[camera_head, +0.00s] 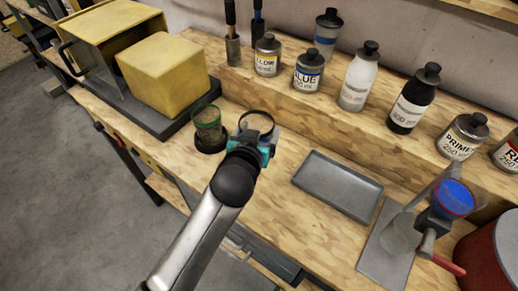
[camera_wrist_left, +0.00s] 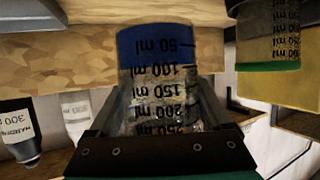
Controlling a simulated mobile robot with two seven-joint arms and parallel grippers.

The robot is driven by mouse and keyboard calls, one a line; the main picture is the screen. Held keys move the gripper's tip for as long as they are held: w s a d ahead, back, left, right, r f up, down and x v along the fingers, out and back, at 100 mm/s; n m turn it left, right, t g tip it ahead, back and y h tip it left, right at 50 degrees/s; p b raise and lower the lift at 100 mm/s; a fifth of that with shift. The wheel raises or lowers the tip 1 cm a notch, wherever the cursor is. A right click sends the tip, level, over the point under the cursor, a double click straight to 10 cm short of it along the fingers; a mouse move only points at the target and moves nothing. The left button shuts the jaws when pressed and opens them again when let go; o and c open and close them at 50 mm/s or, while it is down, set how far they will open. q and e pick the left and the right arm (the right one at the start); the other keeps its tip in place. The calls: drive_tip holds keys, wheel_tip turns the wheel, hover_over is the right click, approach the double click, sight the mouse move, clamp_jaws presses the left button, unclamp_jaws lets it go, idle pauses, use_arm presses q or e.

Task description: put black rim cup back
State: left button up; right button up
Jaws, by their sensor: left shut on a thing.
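The black rim cup (camera_head: 257,122) is clear, with a black ring at its mouth, and is held over the bench beside the green rim cup. In the left wrist view the cup (camera_wrist_left: 160,88) appears upside down, with ml marks and a blue band at its base end. My left gripper (camera_head: 256,142) is shut on it, one finger on each side. Whether its base touches the bench is hidden. The green rim cup (camera_head: 207,118) stands just left in a dark round holder (camera_head: 209,142); it also shows in the left wrist view (camera_wrist_left: 272,40). My right gripper is not in view.
A grey tray (camera_head: 337,187) lies to the right. A device with a red-rimmed blue cup (camera_head: 453,198) stands further right. Several bottles, including a black one (camera_head: 408,105), line the raised shelf. A yellow block (camera_head: 163,75) sits on a dark base at left.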

use_arm(q)
drive_tip(key=shift+f+b, duration=0.7)
drive_tip(key=shift+f, duration=2.1)
drive_tip(key=shift+f, duration=0.1)
drive_tip(key=o, duration=1.5)
drive_tip(key=shift+f, duration=0.1)
drive_tip(key=shift+c, duration=0.2)
drive_tip(key=shift+s+r, duration=0.1)
drive_tip(key=shift+r, duration=0.15)
drive_tip(key=p+v, duration=0.1)
drive_tip(key=v, duration=1)
drive_tip(key=shift+s+p, duration=0.4)
drive_tip(key=shift+a+r, duration=0.1)
drive_tip(key=shift+a, duration=0.05)
